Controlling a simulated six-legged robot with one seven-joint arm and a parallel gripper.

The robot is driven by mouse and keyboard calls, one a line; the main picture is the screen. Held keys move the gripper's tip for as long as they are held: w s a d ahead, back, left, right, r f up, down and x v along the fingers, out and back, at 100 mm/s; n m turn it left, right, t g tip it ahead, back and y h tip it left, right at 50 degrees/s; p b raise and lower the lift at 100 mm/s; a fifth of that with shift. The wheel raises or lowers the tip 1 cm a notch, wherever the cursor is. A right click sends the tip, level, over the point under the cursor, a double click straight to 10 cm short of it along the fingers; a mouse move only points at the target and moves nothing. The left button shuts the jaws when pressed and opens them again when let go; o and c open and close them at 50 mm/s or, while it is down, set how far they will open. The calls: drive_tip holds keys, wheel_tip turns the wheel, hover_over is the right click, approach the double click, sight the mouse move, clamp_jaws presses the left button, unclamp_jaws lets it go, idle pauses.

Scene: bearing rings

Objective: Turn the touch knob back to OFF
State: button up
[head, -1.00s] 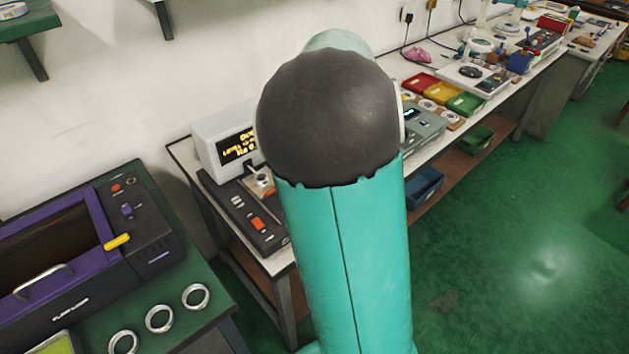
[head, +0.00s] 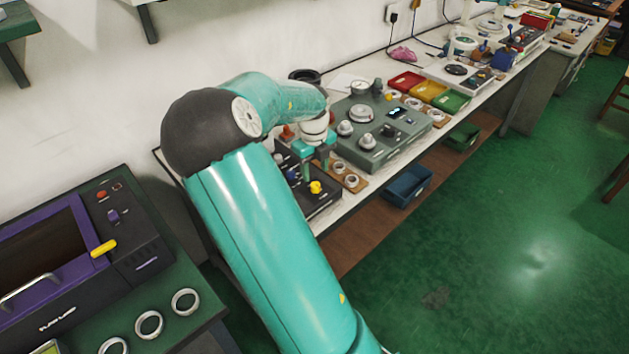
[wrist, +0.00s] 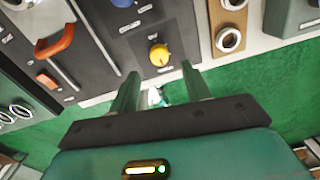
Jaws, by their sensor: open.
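A yellow knob (wrist: 159,54) sits on a dark control panel (wrist: 100,55) in the wrist view, beside small white markings too small to read. It also shows in the head view (head: 315,187), near the panel's front edge. I cannot tell from its label whether it is the touch knob, nor which setting it points to. My gripper (wrist: 160,71) is open, its two green fingers apart. In the wrist picture the knob appears between and just past the fingertips, with no contact visible. In the head view my gripper (head: 315,170) is over the panel, just behind the knob.
An orange handle (wrist: 55,41) and a slider slot lie left of the knob. A blue knob (wrist: 122,2) is at the top edge. A wooden block with metal rings (wrist: 229,38) stands to the right. A grey-green instrument (head: 385,140) stands beside the panel. Green floor lies below the bench.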

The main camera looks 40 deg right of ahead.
sight(315, 184)
drive_tip(key=shift+f, duration=2.65)
drive_tip(key=shift+c, duration=0.2)
drive_tip(key=c, duration=1)
